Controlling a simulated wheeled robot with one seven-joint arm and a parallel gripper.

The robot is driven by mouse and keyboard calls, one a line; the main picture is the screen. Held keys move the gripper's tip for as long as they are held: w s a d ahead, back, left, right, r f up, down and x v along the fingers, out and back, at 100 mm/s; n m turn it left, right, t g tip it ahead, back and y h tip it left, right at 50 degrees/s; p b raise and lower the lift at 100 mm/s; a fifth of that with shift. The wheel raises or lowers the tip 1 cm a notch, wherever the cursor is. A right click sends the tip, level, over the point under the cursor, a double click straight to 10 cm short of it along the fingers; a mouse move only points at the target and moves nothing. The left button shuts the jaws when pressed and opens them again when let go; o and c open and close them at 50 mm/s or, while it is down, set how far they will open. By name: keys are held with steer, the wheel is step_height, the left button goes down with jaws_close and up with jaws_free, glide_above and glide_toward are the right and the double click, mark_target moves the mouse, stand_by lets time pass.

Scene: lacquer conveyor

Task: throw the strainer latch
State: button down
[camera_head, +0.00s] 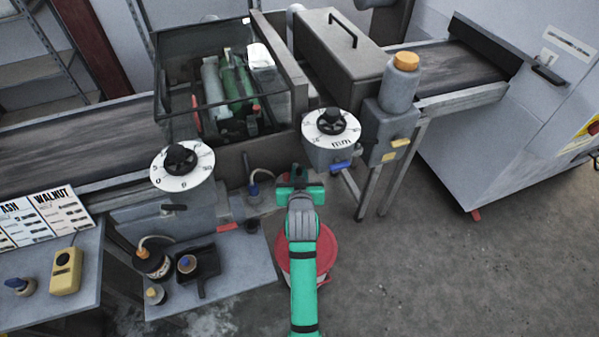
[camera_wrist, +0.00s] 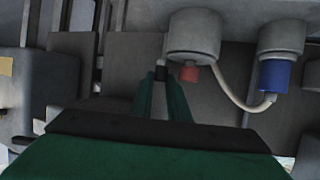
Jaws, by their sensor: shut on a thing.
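My gripper (camera_head: 299,178) reaches in at the front of the conveyor machine, between the two white dials. In the wrist view its green fingers (camera_wrist: 161,76) are close together with dark tips, shut on a small slim piece that I take for the strainer latch (camera_wrist: 165,46). The latch is beside a grey cylindrical housing (camera_wrist: 194,34), likely the strainer, with a red part (camera_wrist: 189,74) under it. The fingers mostly hide the latch. In the head view my arm and gripper hide this spot.
A blue-ended fitting (camera_wrist: 274,74) with a pale hose is right of the housing. The left dial (camera_head: 182,166) and right dial (camera_head: 331,128) flank my arm. A red bucket (camera_head: 326,250) stands below it. A low table (camera_head: 240,270) with jars is left. Floor to the right is clear.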

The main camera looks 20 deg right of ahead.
steer(key=c, duration=1.7)
jaws_free()
steer(key=shift+d, duration=0.1)
steer(key=shift+d+n+y, duration=0.35)
steer(key=shift+n+y, duration=0.35)
steer(key=shift+y, duration=0.15)
steer(key=shift+d+n+y, duration=0.35)
steer(key=shift+n+y, duration=0.35)
steer(key=shift+y, duration=0.15)
steer(key=v, duration=1.1)
steer(key=shift+s+a+f+m+t+h, duration=0.15)
steer(key=shift+s+a+f+m+h, duration=0.2)
steer(key=shift+s+a+f, duration=2.25)
steer(key=shift+s+a+f+m+t+h, duration=0.35)
steer(key=shift+s+a+f, duration=0.8)
steer(key=shift+s+a, duration=1.7)
steer(key=shift+s+a+f+m+h, duration=0.3)
steer(key=shift+s+a+f, duration=1.4)
steer(key=shift+s, duration=2.15)
steer(key=shift+d+f, duration=0.15)
steer(key=shift+d, duration=0.05)
steer(key=shift+c, duration=0.6)
